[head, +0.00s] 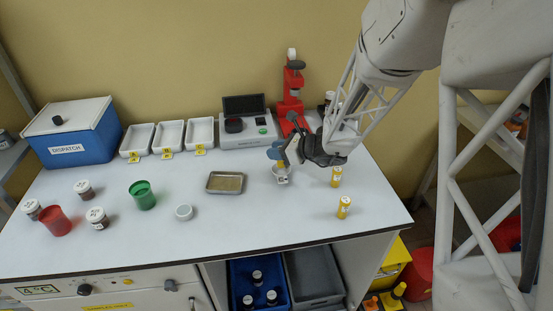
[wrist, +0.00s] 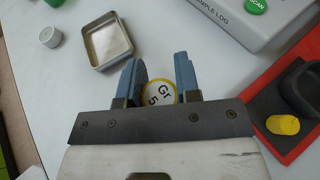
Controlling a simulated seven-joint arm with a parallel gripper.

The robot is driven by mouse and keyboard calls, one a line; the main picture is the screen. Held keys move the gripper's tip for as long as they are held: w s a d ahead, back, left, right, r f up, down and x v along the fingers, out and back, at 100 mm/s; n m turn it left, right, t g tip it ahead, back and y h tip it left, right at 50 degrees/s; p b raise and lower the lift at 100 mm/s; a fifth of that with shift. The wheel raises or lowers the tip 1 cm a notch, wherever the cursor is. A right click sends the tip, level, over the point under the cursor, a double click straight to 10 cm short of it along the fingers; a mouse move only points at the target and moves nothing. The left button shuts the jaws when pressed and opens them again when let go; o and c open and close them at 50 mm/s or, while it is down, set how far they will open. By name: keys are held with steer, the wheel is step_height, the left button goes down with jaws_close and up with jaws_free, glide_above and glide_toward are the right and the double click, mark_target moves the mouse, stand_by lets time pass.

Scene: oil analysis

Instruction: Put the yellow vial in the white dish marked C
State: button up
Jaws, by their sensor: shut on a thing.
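Three white dishes stand in a row at the back left: left dish (head: 136,140), middle dish (head: 168,136), right dish (head: 200,131). Two other yellow vials (head: 336,177) (head: 344,207) stand to the right.
A shallow metal tray (head: 225,182) and a white cap (head: 184,212) lie left of my gripper. A grey scale (head: 247,139) and a red press (head: 291,105) stand behind. A green cup (head: 142,195), red cup (head: 55,221) and several jars are at left.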

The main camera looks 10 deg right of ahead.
steer(key=shift+f, duration=1.7)
steer(key=shift+f, duration=0.15)
steer(key=o, duration=0.9)
steer(key=v, duration=1.2)
